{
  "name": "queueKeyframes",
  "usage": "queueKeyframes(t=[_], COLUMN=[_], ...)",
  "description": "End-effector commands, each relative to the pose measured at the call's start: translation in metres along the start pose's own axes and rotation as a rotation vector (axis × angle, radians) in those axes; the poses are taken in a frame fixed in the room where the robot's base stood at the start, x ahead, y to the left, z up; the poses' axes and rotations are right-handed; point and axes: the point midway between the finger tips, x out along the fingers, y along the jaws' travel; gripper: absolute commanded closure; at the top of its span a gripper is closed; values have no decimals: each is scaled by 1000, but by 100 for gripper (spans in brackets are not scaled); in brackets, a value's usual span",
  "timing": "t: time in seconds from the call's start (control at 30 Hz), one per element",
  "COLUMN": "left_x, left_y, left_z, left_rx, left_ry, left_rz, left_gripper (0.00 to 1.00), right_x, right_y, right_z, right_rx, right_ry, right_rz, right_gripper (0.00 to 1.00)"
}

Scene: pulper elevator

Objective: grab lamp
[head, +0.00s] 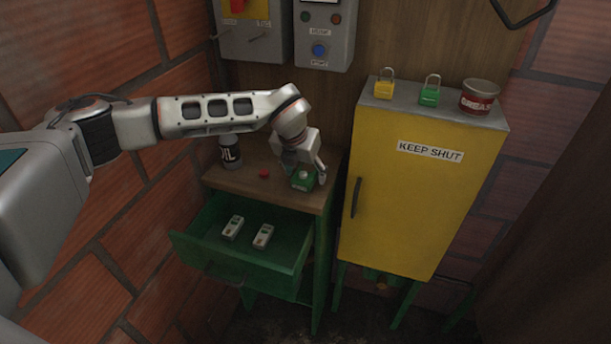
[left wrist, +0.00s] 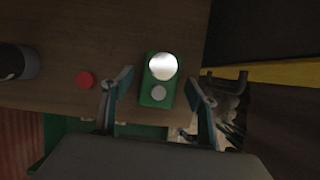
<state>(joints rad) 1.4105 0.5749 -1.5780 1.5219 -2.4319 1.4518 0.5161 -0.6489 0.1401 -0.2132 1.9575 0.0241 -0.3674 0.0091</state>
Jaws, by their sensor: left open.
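The lamp, a small green box with a bright white dome and a smaller pale round part, stands on the wooden top of the green cabinet. It shows in the head view (head: 302,182) and in the left wrist view (left wrist: 158,92). My left gripper (head: 307,168) is over the lamp, pointing down. In the left wrist view its open fingers (left wrist: 160,84) lie on either side of the lamp, with a gap visible on both sides. The gripper partly hides the lamp in the head view. My right gripper is not in view.
A red button-like piece (head: 264,174) and a dark can (head: 231,152) stand left of the lamp. Below, an open green drawer (head: 205,258) holds two small pale devices (head: 263,236). A yellow cabinet (head: 420,190) stands close on the right, with padlocks and a tin on top.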

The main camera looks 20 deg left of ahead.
Motion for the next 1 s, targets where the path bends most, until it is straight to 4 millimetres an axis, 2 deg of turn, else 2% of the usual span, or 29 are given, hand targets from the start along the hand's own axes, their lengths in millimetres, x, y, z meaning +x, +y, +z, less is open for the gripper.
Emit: queueKeyframes(t=[0.23, 0.4, 0.43, 0.77, 1.0], left_x=[2, 2, 2, 0, -18], left_y=[0, 0, 0, 0, 0], left_z=[0, 0, 0, 2, 10], left_rx=[0, 0, 0, 0, 2], left_ry=[-1, -1, -1, -2, -6], left_rz=[0, 0, 0, -1, -1], left_gripper=[42, 86, 88, 88, 88], right_x=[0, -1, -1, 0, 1], right_y=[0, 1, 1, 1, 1], right_z=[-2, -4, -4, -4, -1], right_rx=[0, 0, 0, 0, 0], right_ry=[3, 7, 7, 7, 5], right_rz=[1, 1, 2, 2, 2], right_gripper=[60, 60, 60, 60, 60])
